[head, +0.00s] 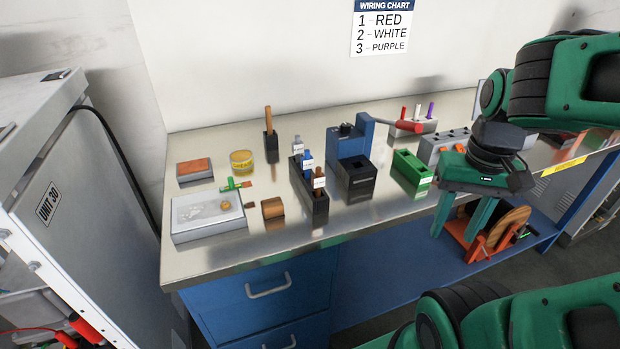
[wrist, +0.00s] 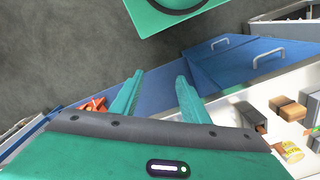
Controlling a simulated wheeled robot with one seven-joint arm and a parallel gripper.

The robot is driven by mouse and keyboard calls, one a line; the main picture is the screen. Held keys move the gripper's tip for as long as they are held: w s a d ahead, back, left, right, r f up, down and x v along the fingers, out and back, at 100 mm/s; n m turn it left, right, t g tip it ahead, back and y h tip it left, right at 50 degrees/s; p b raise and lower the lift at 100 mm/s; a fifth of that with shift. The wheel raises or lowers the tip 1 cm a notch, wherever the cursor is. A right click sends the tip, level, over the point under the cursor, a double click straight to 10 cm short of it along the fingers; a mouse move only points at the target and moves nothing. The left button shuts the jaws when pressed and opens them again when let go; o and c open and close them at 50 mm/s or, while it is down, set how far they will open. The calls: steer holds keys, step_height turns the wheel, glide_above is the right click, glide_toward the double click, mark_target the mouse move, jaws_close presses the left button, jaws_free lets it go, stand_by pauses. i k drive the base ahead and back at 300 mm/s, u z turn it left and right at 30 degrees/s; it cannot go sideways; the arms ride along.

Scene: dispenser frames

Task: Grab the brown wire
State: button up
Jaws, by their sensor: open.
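A black rack (head: 308,194) on the bench's front middle holds upright pieces with white labels: grey, blue and brown. The brown piece (head: 319,190), at the rack's near end, appears to be the brown wire. In the wrist view a dark holder with a brown end (wrist: 252,118) shows at right; I cannot tell if it is the same rack. My gripper (head: 455,237) is open and empty, fingers pointing down, in front of the bench's edge and well right of the rack. Its spread fingers also show in the wrist view (wrist: 159,76).
A blue machine (head: 350,150) and green box (head: 411,172) stand between the rack and my gripper. A wooden block (head: 272,208), yellow tape roll (head: 241,161) and clear-lidded box (head: 207,214) lie left. An orange reel stand (head: 490,240) is below my gripper.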

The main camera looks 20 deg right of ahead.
mark_target(318, 180)
steer(key=z, duration=0.6)
steer(key=k, duration=1.3)
steer(key=z, duration=0.3)
steer(key=i, duration=0.8)
steer(key=z, duration=0.15)
